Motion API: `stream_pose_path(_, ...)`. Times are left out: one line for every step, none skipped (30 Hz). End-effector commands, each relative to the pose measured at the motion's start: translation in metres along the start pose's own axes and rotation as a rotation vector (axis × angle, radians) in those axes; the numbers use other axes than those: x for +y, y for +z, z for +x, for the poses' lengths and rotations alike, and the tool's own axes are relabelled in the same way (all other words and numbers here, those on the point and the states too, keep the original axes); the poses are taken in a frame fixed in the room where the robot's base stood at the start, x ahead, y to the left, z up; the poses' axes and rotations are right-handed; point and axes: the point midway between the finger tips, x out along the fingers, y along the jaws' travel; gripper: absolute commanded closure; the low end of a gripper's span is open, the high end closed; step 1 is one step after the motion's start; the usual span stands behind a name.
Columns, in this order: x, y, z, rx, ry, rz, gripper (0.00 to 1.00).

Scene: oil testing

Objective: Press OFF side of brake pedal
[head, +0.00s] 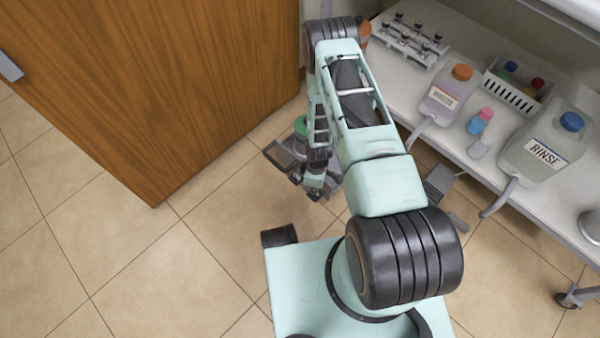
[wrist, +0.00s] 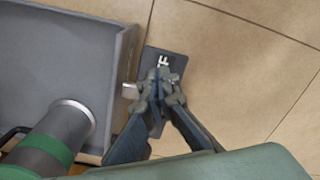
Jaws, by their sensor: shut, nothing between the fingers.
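The brake pedal (wrist: 168,62) is a small dark plate beside the grey tray in the wrist view. White lettering, with an F readable, shows on its upper part; the rest is covered by my gripper. My gripper (wrist: 158,84) is shut and empty, its fingertips over the pedal just below the lettering. I cannot tell whether they touch it. In the head view my gripper (head: 314,188) is low near the floor, beside the small cart, and I cannot make out the pedal there.
The grey tray (wrist: 62,42) holds a grey cylinder with a green band (wrist: 50,148), close left of my gripper. A wooden door (head: 150,80) stands at left. A white bench (head: 480,150) with bottles is at right. The tiled floor at lower left is clear.

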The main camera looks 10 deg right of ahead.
Motion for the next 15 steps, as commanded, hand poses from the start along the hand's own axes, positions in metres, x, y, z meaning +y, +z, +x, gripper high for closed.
stream_pose_path(0.000, 0.000, 0.002, 0.000, 0.000, 0.000, 1.00)
stream_pose_path(0.000, 0.000, 0.001, 0.000, 0.000, 0.000, 1.00)
stream_pose_path(0.000, 0.000, 0.001, 0.000, 0.000, 0.000, 1.00)
stream_pose_path(0.000, 0.000, 0.000, 0.000, 0.000, 0.000, 1.00)
stream_pose_path(0.000, 0.000, -0.001, 0.000, 0.000, 0.000, 1.00)
stream_pose_path(0.000, 0.000, -0.003, 0.000, 0.000, 0.000, 1.00)
stream_pose_path(0.000, 0.000, -0.004, 0.000, 0.000, 0.000, 1.00)
stream_pose_path(0.000, 0.000, -0.006, 0.000, 0.000, -0.001, 1.00)
stream_pose_path(0.000, 0.000, -0.009, 0.000, 0.000, -0.001, 1.00)
stream_pose_path(0.000, 0.000, -0.012, 0.000, 0.000, -0.001, 1.00)
stream_pose_path(0.000, 0.000, -0.014, 0.000, 0.000, -0.001, 1.00)
stream_pose_path(0.000, 0.000, -0.018, 0.000, -0.001, -0.001, 1.00)
stream_pose_path(0.000, 0.000, -0.020, 0.000, -0.001, -0.001, 1.00)
stream_pose_path(0.000, 0.000, -0.023, 0.000, 0.000, -0.001, 1.00)
stream_pose_path(0.000, 0.000, -0.026, 0.000, 0.000, 0.000, 1.00)
